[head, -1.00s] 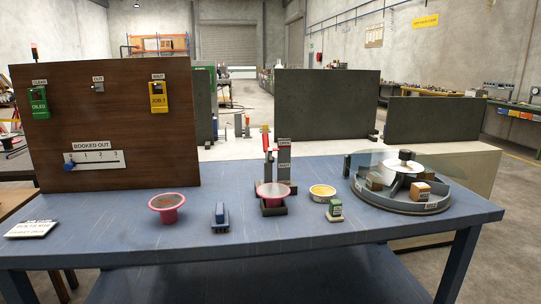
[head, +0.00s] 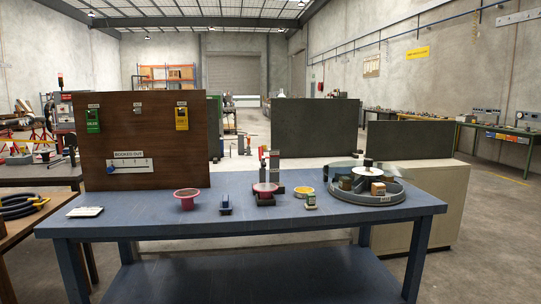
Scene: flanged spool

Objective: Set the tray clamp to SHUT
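The tray clamp (head: 263,164) stands on the blue table at centre, behind a pink-rimmed dish (head: 265,188) that sits in a dark square tray (head: 266,201). Its red-topped lever points up beside a grey upright plate (head: 275,168). The plate has two small white labels, too small to read now; in the earlier view the upper one appears to read OPEN. The red part is near the upper label's height. Neither of my grippers is in view.
The blue table (head: 150,219) also holds a pink bowl (head: 186,201), a blue block (head: 225,202), a yellow dish (head: 304,191), a small green-and-white block (head: 311,202) and a round sectioned tray (head: 366,197). A brown board (head: 150,140) stands at back left. The table's front strip is clear.

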